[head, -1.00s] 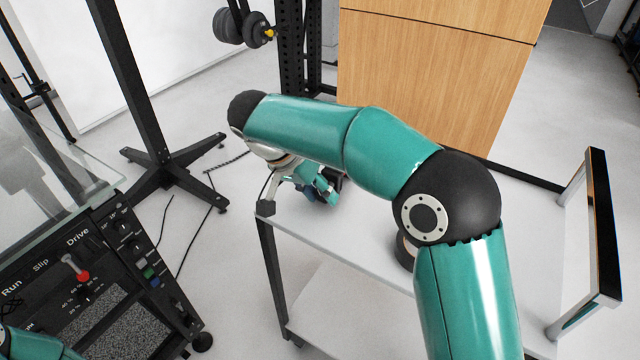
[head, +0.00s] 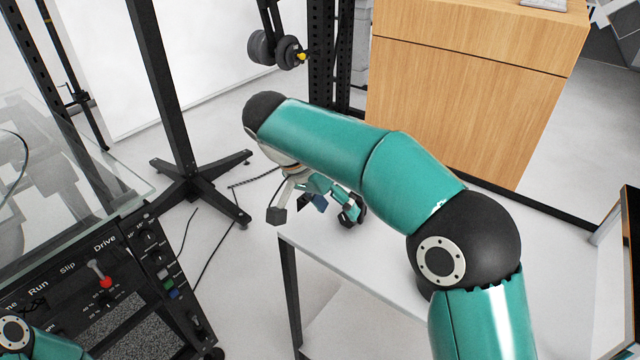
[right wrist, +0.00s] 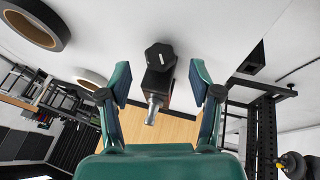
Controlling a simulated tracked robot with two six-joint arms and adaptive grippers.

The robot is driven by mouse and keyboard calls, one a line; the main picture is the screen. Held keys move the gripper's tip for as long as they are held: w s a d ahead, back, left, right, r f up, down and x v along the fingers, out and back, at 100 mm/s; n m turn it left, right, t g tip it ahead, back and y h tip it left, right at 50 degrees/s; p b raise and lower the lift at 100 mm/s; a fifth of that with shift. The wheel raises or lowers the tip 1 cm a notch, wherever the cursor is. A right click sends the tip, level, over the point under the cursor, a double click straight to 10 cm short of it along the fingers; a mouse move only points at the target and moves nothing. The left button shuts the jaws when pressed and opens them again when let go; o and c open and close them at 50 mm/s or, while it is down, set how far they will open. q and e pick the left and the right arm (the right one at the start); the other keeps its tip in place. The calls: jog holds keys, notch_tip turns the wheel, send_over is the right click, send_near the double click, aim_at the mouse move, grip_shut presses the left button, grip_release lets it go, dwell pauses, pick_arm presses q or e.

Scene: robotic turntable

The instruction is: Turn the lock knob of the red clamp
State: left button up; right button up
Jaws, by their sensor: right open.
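My right gripper (head: 326,200) is low at the end of the bent teal arm, over the far left end of the white table. It also shows in the right wrist view (right wrist: 160,98), open, with its two blue-padded fingers apart. Between and beyond the fingers is a dark block with a black knob (right wrist: 159,57) on top and a silver rod at its lower end. Nothing touches the finger pads. No red shows on this block, so I cannot tell whether it is the red clamp. My left gripper is out of view.
The white table (head: 325,250) has bare room beside the arm. Dark and tan rings (right wrist: 33,22) lie on a white surface in the wrist view. A wooden cabinet (head: 465,95) stands behind. A control panel with a red-knobbed lever (head: 104,281) is at the left.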

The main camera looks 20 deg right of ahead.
jog(key=v, duration=0.7)
jog(key=shift+a+r, duration=0.2)
jog(key=shift+r, duration=0.15)
